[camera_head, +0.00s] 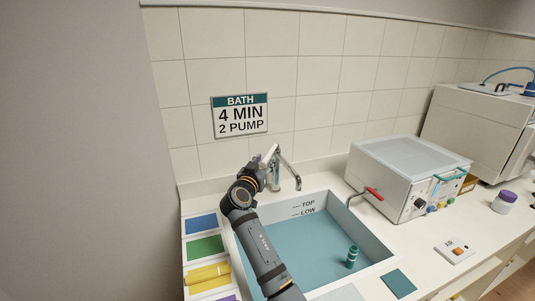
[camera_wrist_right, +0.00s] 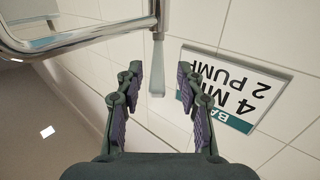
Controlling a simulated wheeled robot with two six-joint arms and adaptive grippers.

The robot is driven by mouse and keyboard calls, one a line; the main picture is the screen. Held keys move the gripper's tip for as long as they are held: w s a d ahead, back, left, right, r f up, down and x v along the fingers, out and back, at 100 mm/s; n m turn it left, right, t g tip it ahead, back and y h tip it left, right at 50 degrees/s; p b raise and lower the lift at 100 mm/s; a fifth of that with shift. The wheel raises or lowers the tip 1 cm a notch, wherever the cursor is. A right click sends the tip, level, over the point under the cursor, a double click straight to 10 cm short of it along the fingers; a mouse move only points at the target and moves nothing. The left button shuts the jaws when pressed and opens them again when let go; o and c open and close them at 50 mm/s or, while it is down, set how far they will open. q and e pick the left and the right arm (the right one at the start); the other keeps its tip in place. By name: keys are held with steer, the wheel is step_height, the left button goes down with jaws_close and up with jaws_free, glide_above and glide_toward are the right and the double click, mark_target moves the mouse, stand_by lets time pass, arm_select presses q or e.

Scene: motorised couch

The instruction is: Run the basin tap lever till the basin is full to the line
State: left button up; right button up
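The steel tap (camera_head: 276,175) stands behind the basin (camera_head: 372,238), its spout arching over the back edge. The basin holds teal water (camera_head: 300,245); its surface looks below the LOW mark (camera_head: 308,212), with the TOP mark (camera_head: 308,204) above. My right gripper (camera_head: 262,165) is at the tap, partly hidden by my own arm. In the right wrist view my right gripper (camera_wrist_right: 159,75) is open, and the pale tap lever (camera_wrist_right: 157,70) shows between its fingertips with gaps on both sides. Contact is not visible. My left gripper is out of view.
A teal bottle (camera_head: 352,257) stands in the basin. A white box machine (camera_head: 405,175) with a red-handled lever (camera_head: 374,194) is to the right. Coloured cards (camera_head: 204,247) and a yellow roll (camera_head: 207,274) lie left. A bath sign (camera_head: 240,115) hangs behind.

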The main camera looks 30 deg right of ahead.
mark_target(268, 155)
steer(key=x, duration=0.3)
steer(key=shift+d+r+p, duration=0.2)
steer(key=shift+d+p, duration=0.1)
steer(key=shift+p, duration=0.05)
steer(key=shift+w+d+f, duration=0.1)
steer(key=shift+w, duration=0.1)
steer(key=shift+c, duration=0.3)
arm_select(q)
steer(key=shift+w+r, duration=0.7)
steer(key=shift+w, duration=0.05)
arm_select(e)
jaws_close()
